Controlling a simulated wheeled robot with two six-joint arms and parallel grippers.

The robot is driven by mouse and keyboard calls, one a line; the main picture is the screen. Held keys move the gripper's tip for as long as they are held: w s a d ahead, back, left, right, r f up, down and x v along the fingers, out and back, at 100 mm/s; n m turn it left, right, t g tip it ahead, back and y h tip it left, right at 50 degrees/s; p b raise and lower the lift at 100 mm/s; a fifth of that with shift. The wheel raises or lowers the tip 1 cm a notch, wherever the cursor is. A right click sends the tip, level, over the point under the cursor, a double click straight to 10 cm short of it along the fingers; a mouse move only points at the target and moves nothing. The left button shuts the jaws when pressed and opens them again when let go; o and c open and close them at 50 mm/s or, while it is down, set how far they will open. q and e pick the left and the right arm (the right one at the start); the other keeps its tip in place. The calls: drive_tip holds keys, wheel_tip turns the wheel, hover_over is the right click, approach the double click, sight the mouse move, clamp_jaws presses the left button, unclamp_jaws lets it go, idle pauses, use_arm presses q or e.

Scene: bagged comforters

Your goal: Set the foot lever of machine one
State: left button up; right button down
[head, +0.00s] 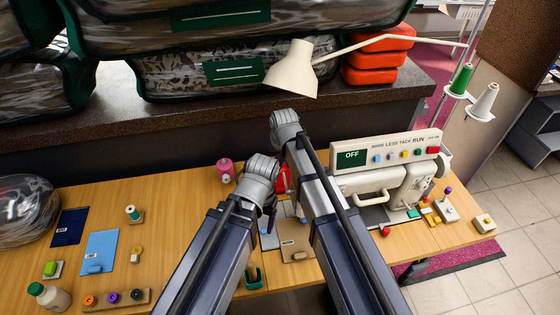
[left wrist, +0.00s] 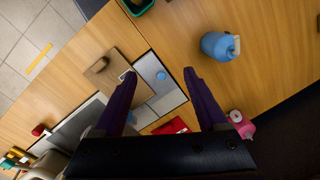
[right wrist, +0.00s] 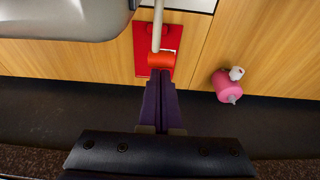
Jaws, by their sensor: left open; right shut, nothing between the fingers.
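Machine one appears to be the white sewing machine (head: 400,185) at the right of the head view, with a control panel (head: 385,149) whose display reads OFF. In the right wrist view a pale rod with an orange-red cylindrical tip (right wrist: 161,61) stands out above a red plate (right wrist: 150,45); it looks like the lever. My right gripper (right wrist: 161,78) is shut and empty, its tips right at that orange-red tip; I cannot tell if they touch. My left gripper (left wrist: 158,73) is open and empty above the table, over a tan card (left wrist: 122,62) and a pale plate (left wrist: 163,98).
A cream lamp (head: 292,72) overhangs the ledge. Cards, a bottle (head: 48,296) and a spool rack (head: 116,298) lie left. Bagged comforters (head: 200,75) fill the ledge.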

drive_tip(key=f+g+b, duration=0.1)
drive_tip(key=f, duration=0.1)
drive_tip(key=w+f+g+b, duration=0.1)
drive_tip(key=f+b, duration=0.1)
drive_tip(key=shift+w+a+f, duration=0.15)
drive_tip(key=shift+f, duration=0.05)
idle(0.3)
drive_tip(key=shift+g+h+b, duration=0.3)
idle(1.3)
